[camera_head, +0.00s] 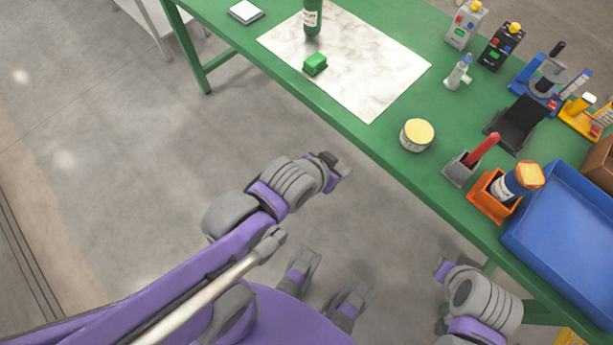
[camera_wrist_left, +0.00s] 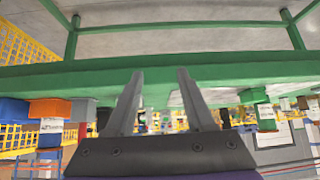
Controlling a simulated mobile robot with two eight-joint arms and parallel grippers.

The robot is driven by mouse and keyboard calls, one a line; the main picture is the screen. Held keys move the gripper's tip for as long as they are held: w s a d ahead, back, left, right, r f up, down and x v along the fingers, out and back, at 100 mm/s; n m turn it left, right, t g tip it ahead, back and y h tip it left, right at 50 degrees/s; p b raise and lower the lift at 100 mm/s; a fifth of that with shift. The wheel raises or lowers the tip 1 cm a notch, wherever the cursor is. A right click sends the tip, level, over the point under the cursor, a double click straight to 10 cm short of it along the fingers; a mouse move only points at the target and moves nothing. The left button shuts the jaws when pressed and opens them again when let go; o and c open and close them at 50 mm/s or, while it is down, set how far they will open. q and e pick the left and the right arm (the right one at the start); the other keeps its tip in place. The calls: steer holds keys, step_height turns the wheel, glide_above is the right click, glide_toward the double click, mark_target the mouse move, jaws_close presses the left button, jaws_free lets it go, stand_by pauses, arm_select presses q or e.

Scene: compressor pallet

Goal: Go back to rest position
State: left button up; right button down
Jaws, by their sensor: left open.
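My left gripper (camera_head: 338,172) is in the head view, out over the grey floor in front of the green table (camera_head: 385,158). It is apart from the table's front edge. In the left wrist view the two fingers of my left gripper (camera_wrist_left: 160,88) stand apart with nothing between them. The table's green edge (camera_wrist_left: 60,78) runs across behind them. Part of my right arm shows at the lower right of the head view, near the table. I cannot make out its gripper.
On the table are a white marbled sheet (camera_head: 375,60) with a green bottle (camera_head: 312,18) and a green block (camera_head: 315,64), a yellow-lidded jar (camera_head: 417,134), an orange holder (camera_head: 491,197) and a blue tray (camera_head: 570,235). Open floor (camera_head: 130,130) lies to the left.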

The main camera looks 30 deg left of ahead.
arm_select(q)
steer(key=s+a+f+n+g+y, duration=0.1)
steer(key=s+a+f+g, duration=0.1)
steer(key=s+a, duration=0.3)
steer(key=shift+s+n+g, duration=0.3)
steer(key=shift+s+g, duration=0.4)
steer(key=shift+s, duration=0.05)
steer(key=shift+r, duration=0.15)
step_height(320, 180, up, 10)
steer(key=w+p, duration=0.1)
steer(key=p, duration=0.8)
steer(key=shift+w+t, duration=0.25)
steer(key=shift+t, duration=0.05)
steer(key=shift+d, duration=0.1)
